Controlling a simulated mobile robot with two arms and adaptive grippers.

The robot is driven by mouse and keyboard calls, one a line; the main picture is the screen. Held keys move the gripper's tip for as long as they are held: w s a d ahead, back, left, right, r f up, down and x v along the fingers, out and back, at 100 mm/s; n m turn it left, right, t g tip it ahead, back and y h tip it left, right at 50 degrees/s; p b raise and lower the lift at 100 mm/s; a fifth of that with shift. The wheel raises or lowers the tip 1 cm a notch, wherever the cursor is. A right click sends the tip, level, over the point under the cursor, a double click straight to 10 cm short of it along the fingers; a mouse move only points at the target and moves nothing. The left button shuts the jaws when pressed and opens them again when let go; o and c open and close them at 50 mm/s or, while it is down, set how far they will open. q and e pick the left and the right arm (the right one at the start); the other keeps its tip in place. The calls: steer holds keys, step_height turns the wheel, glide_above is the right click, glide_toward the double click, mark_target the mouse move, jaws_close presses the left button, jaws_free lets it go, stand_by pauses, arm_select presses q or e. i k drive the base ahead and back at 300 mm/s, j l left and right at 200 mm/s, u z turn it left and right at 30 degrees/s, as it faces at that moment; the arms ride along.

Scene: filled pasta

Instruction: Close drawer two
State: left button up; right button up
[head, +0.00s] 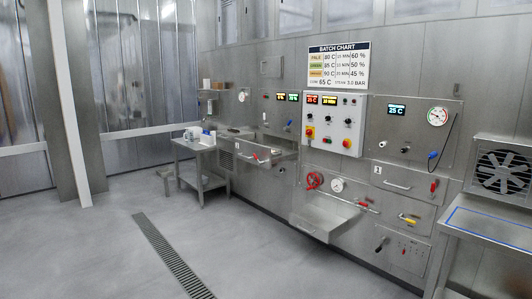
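Neither of my grippers is in view. A steel drawer or tray (325,219) sticks out low from the wall panel, left of the centre of the drawer fronts. A second steel drawer-like bin (265,153) juts out further left and higher, with a small number plate and a red piece on its front. To the right, a front with a silver bar handle (397,184) sits flush in the wall. Below it is a front with a yellow handle (408,219). The number plates are too small to read surely, so I cannot tell which is drawer two.
A control panel (334,122) hangs on the wall under a batch chart (338,65). A small steel table (203,158) with containers stands at left. A steel bench (490,228) and a fan (503,171) are at right. A floor grate (170,256) crosses the open grey floor.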

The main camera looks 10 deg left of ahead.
mark_target(244, 150)
steer(key=i+j, duration=0.3)
steer(key=i, duration=0.45)
steer(key=i+j+u, duration=0.15)
steer(key=i+j, duration=0.15)
steer(key=i, duration=0.45)
steer(key=i+j, duration=0.2)
steer(key=i, duration=0.55)
steer(key=i+j+u, duration=0.1)
steer(key=i, duration=0.65)
steer(key=i+j, duration=0.2)
steer(key=i, duration=0.55)
steer(key=i+j, duration=0.25)
steer(key=i, duration=0.15)
steer(key=i+j, duration=0.2)
steer(key=i, duration=0.2)
